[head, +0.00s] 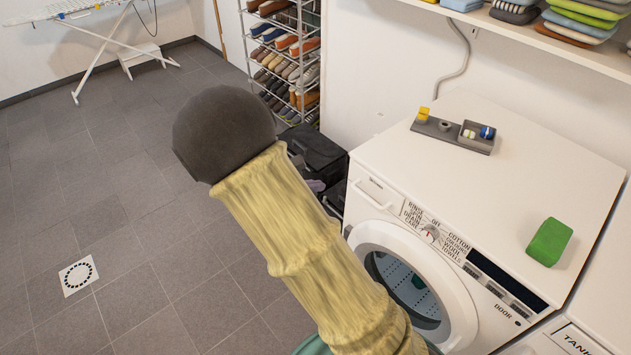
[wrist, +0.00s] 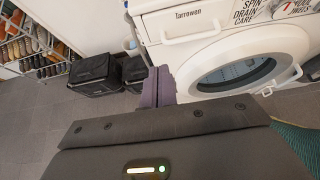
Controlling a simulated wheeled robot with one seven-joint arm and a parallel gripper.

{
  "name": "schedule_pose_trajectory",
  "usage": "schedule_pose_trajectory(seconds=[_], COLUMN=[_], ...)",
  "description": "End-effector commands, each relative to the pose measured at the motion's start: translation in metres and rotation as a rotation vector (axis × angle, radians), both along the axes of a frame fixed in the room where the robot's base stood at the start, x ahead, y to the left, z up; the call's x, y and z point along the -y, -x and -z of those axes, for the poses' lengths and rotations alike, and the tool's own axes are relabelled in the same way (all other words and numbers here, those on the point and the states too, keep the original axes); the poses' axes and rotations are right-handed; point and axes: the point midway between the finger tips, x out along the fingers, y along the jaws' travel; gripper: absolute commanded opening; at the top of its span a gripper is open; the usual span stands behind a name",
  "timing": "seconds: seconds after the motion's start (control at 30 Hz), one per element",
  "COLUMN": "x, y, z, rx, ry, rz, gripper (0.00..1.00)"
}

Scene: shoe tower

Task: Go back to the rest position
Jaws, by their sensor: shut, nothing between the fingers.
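My gripper (wrist: 158,88) shows in the wrist view as two purple-grey fingers close together beyond the dark wrist housing. It is shut and empty. It points towards the gap between the black boxes and the washing machine (wrist: 222,45). In the head view my yellow-sleeved arm with its dark round joint rises through the middle and is bent. I cannot make out the gripper clearly there.
A green block (head: 549,242) and a grey tray (head: 431,128) lie on top. Black boxes (head: 312,150) and a shoe rack (head: 298,60) stand behind.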

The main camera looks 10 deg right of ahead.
Motion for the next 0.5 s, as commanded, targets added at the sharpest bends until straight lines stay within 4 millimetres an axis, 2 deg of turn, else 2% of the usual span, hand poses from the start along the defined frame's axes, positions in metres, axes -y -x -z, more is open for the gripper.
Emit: schedule_pose_trajectory(seconds=[0.27, 0.37, 0.5], x=[0.004, 0.014, 0.032], y=[0.003, 0.016, 0.053], z=[0.0, 0.002, 0.006], rx=[0.003, 0.019, 0.075], ry=[-0.017, -0.091, -0.305], rz=[0.021, 0.102, 0.34], gripper=[0.0, 0.0, 0.0])
